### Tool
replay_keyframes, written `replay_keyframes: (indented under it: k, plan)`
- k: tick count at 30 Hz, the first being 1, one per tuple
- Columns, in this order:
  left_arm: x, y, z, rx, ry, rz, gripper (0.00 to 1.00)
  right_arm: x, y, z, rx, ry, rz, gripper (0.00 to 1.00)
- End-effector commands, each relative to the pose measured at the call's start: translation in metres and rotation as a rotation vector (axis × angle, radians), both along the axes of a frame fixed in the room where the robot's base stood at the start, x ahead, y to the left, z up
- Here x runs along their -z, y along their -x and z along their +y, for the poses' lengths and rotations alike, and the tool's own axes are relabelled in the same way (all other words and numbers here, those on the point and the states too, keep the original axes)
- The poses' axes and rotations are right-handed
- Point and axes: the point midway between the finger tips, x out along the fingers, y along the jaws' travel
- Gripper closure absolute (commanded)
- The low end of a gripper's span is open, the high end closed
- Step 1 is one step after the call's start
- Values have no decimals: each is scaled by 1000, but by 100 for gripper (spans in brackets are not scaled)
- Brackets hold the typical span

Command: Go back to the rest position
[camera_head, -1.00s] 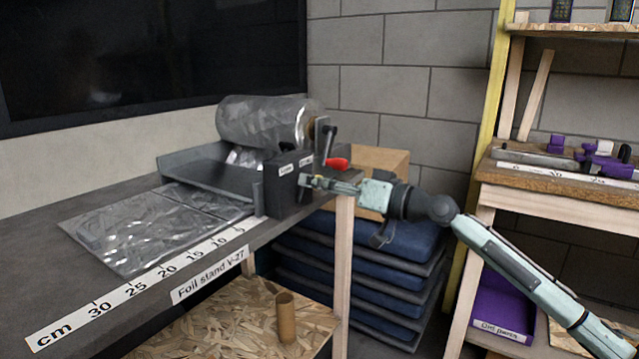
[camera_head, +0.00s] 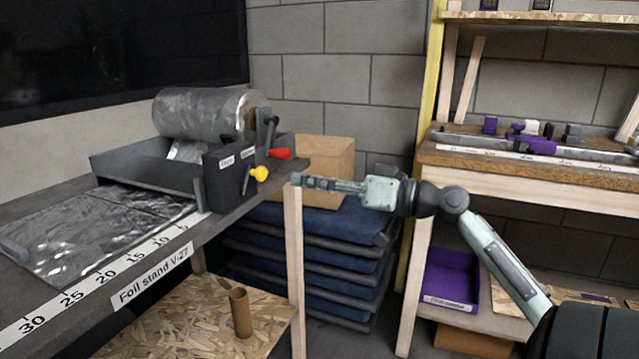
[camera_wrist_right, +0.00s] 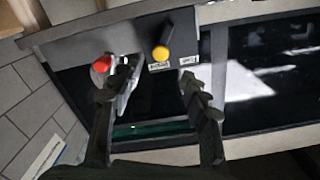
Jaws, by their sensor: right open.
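My right gripper (camera_head: 300,181) is in the middle of the head view, pointing left at the end of its pale green arm. It hangs in the air just right of the foil stand's control box (camera_head: 228,173). In the right wrist view its two dark fingers (camera_wrist_right: 160,100) are spread apart with nothing between them. The yellow knob also shows in the right wrist view (camera_wrist_right: 160,53). My left gripper is out of view.
The foil roll (camera_head: 205,113) and a foil sheet (camera_head: 95,232) are on the grey bench at left. Below are stacked blue pads (camera_head: 310,245), a cardboard box (camera_head: 325,170) and a cardboard tube (camera_head: 240,312). A wooden shelf unit (camera_head: 520,172) stands at right.

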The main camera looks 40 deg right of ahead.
Motion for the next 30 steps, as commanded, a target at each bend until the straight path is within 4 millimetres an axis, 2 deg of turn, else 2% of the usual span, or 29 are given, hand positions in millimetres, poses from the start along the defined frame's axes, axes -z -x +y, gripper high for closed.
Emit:
replay_keyframes:
  k: [6,23,26,29,30]
  plan:
    - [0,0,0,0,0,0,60,0,12,-5,0,-1,0,54]
    - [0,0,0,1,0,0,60,2,11,-4,1,0,4,54]
    - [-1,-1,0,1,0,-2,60,20,9,-3,7,12,42,54]
    - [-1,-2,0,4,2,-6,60,66,5,3,21,50,138,54]
    - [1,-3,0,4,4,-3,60,92,5,7,28,72,191,54]
